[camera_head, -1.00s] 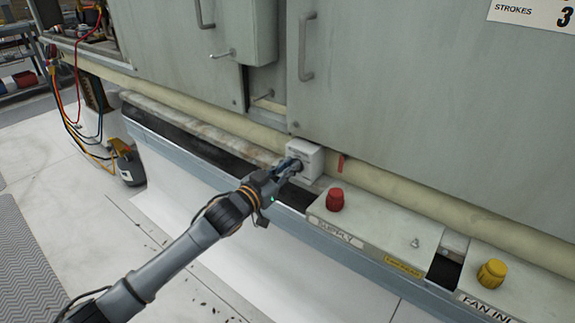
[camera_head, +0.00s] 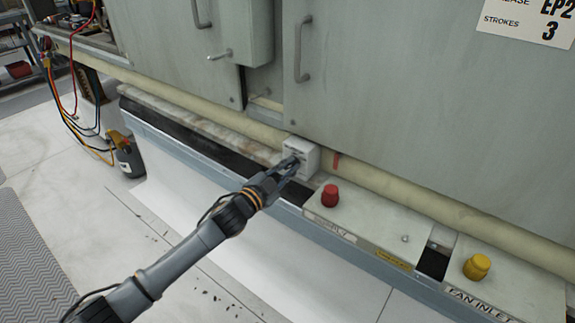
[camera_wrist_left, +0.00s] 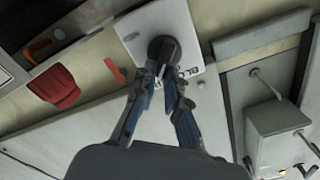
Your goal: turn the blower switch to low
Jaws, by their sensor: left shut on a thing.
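The blower switch is a white box (camera_head: 303,154) on the ledge below the grey cabinet. In the left wrist view, its white face (camera_wrist_left: 142,24) carries a round dark knob (camera_wrist_left: 166,50) and partly hidden lettering. My left gripper (camera_head: 293,163) reaches the front of the box. In the left wrist view, my left gripper (camera_wrist_left: 168,76) has its two fingertips closed on the lower part of the knob. The fingers cover part of the label, so the switch markings cannot be read. My right gripper is not in view.
A red knob (camera_head: 330,195) stands on the panel just right of the switch. A yellow knob (camera_head: 477,266) is farther right, by the fan inlet label. Cabinet doors with handles (camera_head: 304,48) rise behind. Open floor (camera_head: 100,230) lies at the left.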

